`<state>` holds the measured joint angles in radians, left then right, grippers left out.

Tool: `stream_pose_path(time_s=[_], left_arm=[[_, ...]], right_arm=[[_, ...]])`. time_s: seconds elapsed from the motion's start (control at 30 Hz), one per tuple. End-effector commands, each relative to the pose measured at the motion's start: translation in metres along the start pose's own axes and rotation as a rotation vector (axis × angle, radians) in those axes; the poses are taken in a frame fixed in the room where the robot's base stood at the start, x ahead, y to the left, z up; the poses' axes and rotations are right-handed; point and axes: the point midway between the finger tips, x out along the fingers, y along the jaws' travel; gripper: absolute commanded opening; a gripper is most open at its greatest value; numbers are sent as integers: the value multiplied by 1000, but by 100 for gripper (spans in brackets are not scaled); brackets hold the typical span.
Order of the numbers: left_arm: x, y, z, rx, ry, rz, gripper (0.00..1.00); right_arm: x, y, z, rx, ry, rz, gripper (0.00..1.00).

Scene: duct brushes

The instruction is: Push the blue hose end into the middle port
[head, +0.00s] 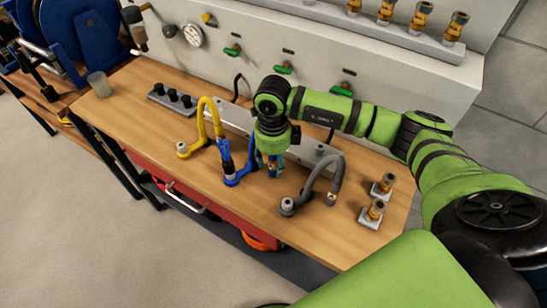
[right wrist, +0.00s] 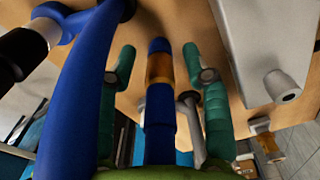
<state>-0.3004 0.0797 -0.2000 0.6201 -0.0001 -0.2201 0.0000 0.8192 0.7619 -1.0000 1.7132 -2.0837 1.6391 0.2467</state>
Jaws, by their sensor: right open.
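The blue hose (head: 241,167) curves on the bench just left of my right gripper (head: 271,165). Its looping length also crosses the left of the right wrist view (right wrist: 82,95). A straight blue hose end with a brass band (right wrist: 160,100) lies between my right gripper's fingers, with a gap on each side. The right gripper is open, pointing down over the bench. A long pale grey block (head: 310,152) stands behind it; the arm covers its middle, so I cannot make out the middle port. My left gripper is out of view.
A yellow hose (head: 201,128) stands to the left and a grey hose (head: 317,178) to the right, both near the gripper. Two brass fittings on plates (head: 381,186) stand at the bench's right end.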

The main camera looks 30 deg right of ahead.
Motion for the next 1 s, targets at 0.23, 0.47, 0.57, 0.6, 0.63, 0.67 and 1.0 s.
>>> stream_pose_path(time_s=[0.23,0.47,0.57,0.6,0.63,0.67,1.0], left_arm=[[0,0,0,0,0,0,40],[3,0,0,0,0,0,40],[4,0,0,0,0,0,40],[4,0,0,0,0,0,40],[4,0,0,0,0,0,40],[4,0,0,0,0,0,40],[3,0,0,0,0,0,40]], right_arm=[[0,0,0,0,0,0,49],[1,0,0,0,0,0,49],[1,0,0,0,0,0,49],[0,0,0,0,0,0,49],[0,0,0,0,0,0,49],[0,0,0,0,0,0,49],[0,0,0,0,0,0,0]])
